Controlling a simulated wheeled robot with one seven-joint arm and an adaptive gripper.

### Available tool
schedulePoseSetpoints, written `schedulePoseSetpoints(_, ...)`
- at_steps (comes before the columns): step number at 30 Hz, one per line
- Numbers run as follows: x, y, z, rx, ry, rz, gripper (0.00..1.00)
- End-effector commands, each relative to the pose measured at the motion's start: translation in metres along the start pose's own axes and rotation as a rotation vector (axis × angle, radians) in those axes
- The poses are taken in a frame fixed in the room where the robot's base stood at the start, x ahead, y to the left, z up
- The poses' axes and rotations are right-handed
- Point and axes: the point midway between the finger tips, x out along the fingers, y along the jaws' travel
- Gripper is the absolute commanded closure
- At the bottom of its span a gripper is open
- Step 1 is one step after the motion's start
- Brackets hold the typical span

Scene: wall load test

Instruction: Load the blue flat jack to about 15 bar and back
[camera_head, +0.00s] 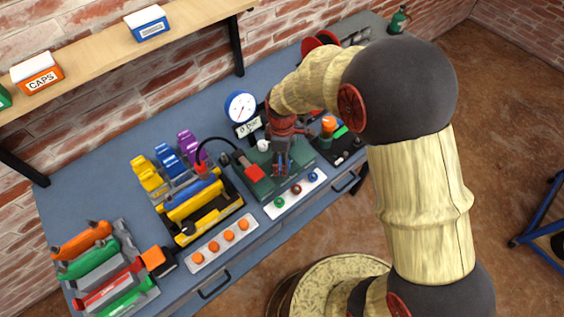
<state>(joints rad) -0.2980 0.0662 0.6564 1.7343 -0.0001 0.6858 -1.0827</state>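A blue cushion-like piece (195,200), which looks like the blue flat jack, sits in a yellow and black frame (184,239) on the bench. A black hose (222,140) arches from a red coupling (200,168) above it to the green pump unit (251,188), near a red block (255,173). A blue-rimmed round gauge (241,106) stands behind, above a display (247,127) that seems to read 0 bar. My gripper (282,168) points down over the green unit. Its fingers are close together; whether they touch or hold anything is unclear.
A rack holds yellow, blue (168,158) and purple pieces. A grey tray (143,294) at left holds orange, green and red pieces. Strips with orange knobs (222,243) and coloured rings (295,192) lie in front. A shelf (98,60) overhangs behind. A black tray (345,143) stands right.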

Motion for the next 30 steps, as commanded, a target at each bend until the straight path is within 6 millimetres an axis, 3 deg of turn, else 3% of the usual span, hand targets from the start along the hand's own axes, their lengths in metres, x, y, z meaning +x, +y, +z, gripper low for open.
schedulePoseSetpoints(4,0.0103,0.0002,-0.0001,0.000,0.000,0.001,0.39)
schedulePoseSetpoints(13,0.0118,0.0003,-0.0002,0.001,0.001,0.001,0.39)
schedulePoseSetpoints(30,0.0118,0.0002,-0.0001,0.001,0.000,0.001,0.72)
